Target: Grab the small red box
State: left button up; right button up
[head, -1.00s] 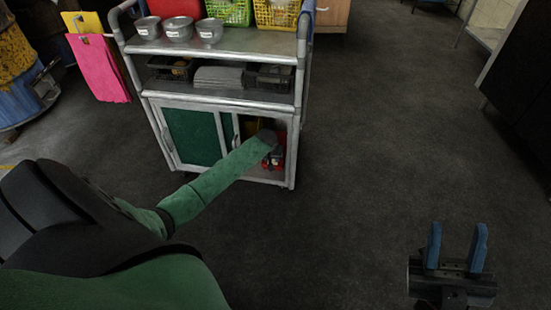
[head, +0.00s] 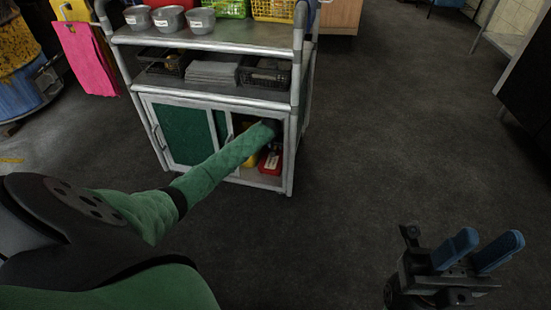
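The cart (head: 225,94) has a green sliding door (head: 187,133) covering its left side. A yellow thing (head: 249,160) stands left of the red box. Grey bowls (head: 170,19), black trays (head: 264,76) and baskets (head: 274,9) are on the upper shelves. Floor to the right is clear.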

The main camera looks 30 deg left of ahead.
pick_arm(q)
jog(key=shift+b+x, duration=0.3)
jog(key=shift+x, duration=0.85)
grip_shut()
jog(key=shift+r, duration=0.15)
